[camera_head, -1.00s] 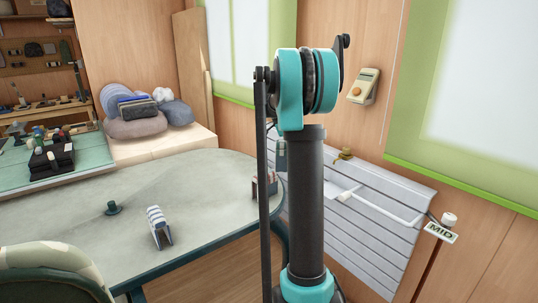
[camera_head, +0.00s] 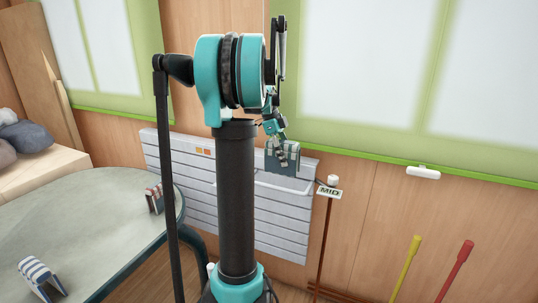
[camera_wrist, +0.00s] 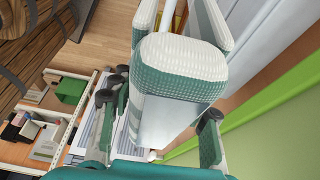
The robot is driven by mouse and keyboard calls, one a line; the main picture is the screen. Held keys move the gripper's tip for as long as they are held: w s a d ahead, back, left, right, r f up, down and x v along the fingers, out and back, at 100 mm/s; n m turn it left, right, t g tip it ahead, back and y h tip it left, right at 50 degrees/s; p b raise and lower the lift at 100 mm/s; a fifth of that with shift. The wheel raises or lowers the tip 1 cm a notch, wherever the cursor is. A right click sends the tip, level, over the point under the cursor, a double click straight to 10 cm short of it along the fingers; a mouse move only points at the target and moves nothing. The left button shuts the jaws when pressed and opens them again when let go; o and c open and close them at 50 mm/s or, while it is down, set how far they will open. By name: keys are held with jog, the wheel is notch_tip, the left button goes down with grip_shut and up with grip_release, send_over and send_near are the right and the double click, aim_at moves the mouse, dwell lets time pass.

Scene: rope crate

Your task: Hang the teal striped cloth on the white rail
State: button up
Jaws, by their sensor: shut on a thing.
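The teal striped cloth (camera_head: 291,164) hangs folded over in my gripper (camera_head: 280,152), in front of the upper right of the white slatted panel in the head view. In the wrist view the cloth (camera_wrist: 185,72) fills the middle, between the two fingers of my gripper (camera_wrist: 162,122), which is shut on it. The white rail (camera_head: 298,190) runs across the front of the panel, close below the cloth. The column hides its left part. Whether the cloth touches the rail cannot be told.
A MID sign (camera_head: 329,192) on a post stands just right of the panel. Yellow (camera_head: 408,262) and red (camera_head: 452,262) handles stand farther right. A blue-striped cloth (camera_head: 38,275) and a red-striped cloth (camera_head: 154,200) stand on the grey table (camera_head: 90,225).

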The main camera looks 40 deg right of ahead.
jog(key=shift+s+d, duration=0.25)
jog(key=shift+s, duration=0.3)
jog(key=shift+f, duration=7.95)
jog(key=shift+w+f, duration=0.1)
jog(key=shift+f, duration=0.3)
jog(key=o, duration=1.5)
